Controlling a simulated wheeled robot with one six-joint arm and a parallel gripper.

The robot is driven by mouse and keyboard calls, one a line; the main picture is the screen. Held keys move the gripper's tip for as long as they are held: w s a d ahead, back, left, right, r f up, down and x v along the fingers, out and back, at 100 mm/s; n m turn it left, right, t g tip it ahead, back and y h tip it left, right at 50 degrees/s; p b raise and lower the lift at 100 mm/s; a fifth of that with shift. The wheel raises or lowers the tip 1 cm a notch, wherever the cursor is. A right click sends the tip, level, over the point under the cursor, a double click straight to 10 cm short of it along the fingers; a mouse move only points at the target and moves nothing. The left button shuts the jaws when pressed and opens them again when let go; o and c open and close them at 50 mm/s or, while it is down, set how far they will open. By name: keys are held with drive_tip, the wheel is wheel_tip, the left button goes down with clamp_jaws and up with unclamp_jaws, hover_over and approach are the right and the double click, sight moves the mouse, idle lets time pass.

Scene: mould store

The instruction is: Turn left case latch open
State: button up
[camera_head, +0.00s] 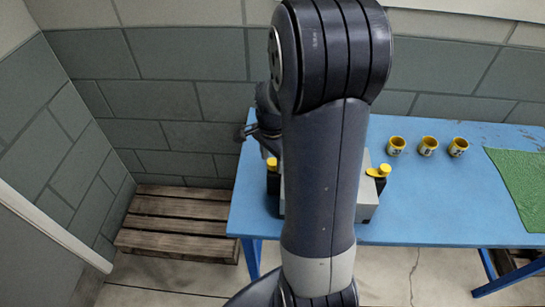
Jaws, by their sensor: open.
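A grey case (368,192) sits on the blue table (425,205), mostly hidden behind my arm. A yellow left latch (271,163) shows on a dark mount at the case's left side. A yellow right latch (380,171) sticks out at the right side. My gripper (259,138) is open and above the left latch, partly hidden by my arm. Its fingers are small and dark here, and I cannot tell whether they touch the latch.
Three yellow cups (428,146) stand in a row toward the table's back right. A green mat (522,180) lies at the right end. A wooden pallet (180,222) is on the floor left of the table. A block wall (185,60) runs close behind.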

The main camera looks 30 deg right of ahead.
drive_tip(key=c, duration=1)
drive_tip(key=shift+o, duration=0.2)
drive_tip(key=shift+n, duration=0.4)
drive_tip(key=n, duration=0.4)
drive_tip(key=shift+b, duration=0.3)
drive_tip(key=n, duration=0.8)
drive_tip(key=shift+n+b, duration=0.3)
drive_tip(key=shift+n, duration=0.1)
drive_tip(key=n, duration=0.4)
drive_tip(key=shift+n, duration=0.3)
